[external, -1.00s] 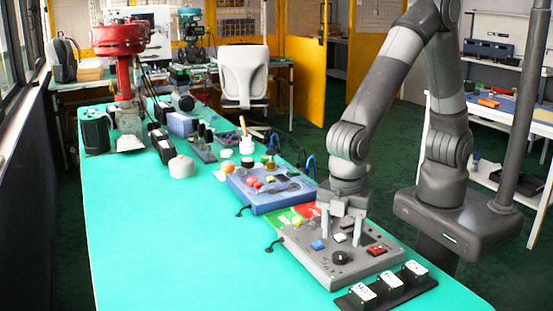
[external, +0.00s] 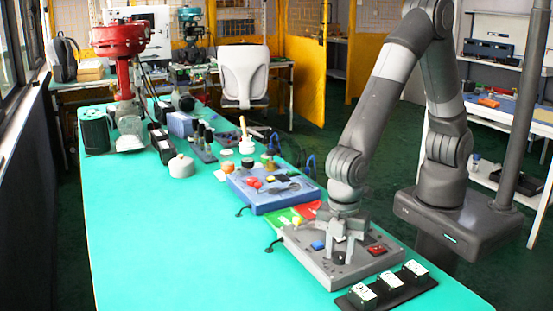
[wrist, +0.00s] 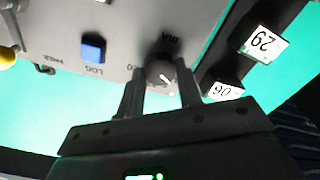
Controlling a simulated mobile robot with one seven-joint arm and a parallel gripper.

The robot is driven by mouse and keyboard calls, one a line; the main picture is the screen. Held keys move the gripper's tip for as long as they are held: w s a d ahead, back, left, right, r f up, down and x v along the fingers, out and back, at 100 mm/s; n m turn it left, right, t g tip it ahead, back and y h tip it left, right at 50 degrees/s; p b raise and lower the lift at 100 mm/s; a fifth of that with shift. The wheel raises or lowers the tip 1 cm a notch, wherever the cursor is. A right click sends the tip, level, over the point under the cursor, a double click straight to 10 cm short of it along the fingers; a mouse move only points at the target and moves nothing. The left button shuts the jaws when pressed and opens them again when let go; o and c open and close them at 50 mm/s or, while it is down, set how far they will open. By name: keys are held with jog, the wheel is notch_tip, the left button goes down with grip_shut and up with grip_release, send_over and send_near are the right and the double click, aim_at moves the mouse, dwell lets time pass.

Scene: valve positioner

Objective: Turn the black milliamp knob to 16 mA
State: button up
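The black milliamp knob (wrist: 160,74) sits on the grey control box (external: 310,262), near its front edge. A white pointer line shows on the knob in the wrist view. Lettering ending in "mA" is printed beside it; most scale marks are hidden or too blurred to read. My gripper (external: 340,256) points down over the box, with one finger on each side of the knob. In the wrist view my gripper (wrist: 160,85) shows no clear gap between its fingers and the knob, and it appears shut on it.
A blue button (wrist: 93,47) is beside the knob, and a red part (external: 376,250) is on the box's right. Numbered blocks stand on a black strip (external: 390,297) in front. A blue box (external: 272,200) lies behind. The green tabletop (external: 200,260) to the left is clear.

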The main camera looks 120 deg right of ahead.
jog(key=c, duration=0.4)
jog(key=shift+m, duration=0.4)
jog(key=m, duration=0.3)
jog(key=shift+m, duration=0.3)
jog(key=m, duration=0.3)
jog(key=shift+m, duration=0.3)
jog(key=m, duration=0.9)
jog(key=shift+d+m, duration=0.1)
jog(key=shift+m, duration=0.2)
